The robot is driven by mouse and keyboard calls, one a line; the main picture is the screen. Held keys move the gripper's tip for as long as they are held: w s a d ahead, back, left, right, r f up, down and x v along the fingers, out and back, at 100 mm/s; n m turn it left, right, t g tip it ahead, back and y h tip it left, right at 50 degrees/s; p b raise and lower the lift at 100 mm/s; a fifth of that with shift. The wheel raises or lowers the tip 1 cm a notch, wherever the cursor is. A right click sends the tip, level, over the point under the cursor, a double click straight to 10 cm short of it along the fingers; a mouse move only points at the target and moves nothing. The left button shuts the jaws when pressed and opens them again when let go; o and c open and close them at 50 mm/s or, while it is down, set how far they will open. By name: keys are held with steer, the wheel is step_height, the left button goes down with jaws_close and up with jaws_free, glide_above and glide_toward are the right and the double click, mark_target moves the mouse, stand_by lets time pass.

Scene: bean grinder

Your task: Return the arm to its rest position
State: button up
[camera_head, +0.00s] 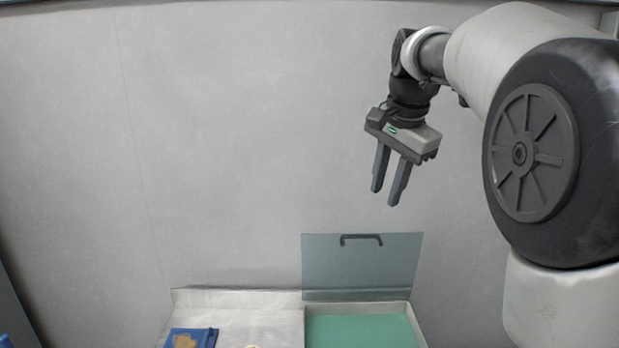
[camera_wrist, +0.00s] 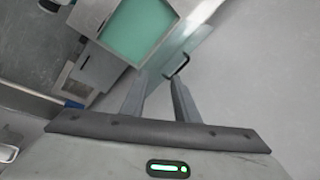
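My gripper (camera_head: 384,198) hangs in the air at the upper right of the head view, fingers pointing down. Its two fingers are apart with nothing between them. In the wrist view the gripper (camera_wrist: 158,80) also shows its two fingers apart and empty. My arm comes in from the right edge of the head view. The gripper is well above the box with the glass lid and touches nothing.
A box (camera_head: 411,309) with a green inside stands below, its clear lid (camera_head: 345,270) raised, with a dark handle (camera_head: 361,239). Left of it is a light tray (camera_head: 240,300) and a blue object (camera_head: 206,336) with a brown patch. The wall behind is bare.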

steer(key=s+f+n, duration=0.3)
steer(key=s+f, duration=0.1)
steer(key=s, duration=0.5)
steer(key=s+a+f+n+t, duration=0.1)
steer(key=s+f+n, duration=0.3)
steer(key=s, duration=0.5)
steer(key=s+f+n, duration=0.4)
steer(key=s, duration=0.5)
steer(key=shift+s+a+t, duration=0.2)
steer(key=shift+a+t, duration=0.15)
steer(key=shift+t, duration=0.05)
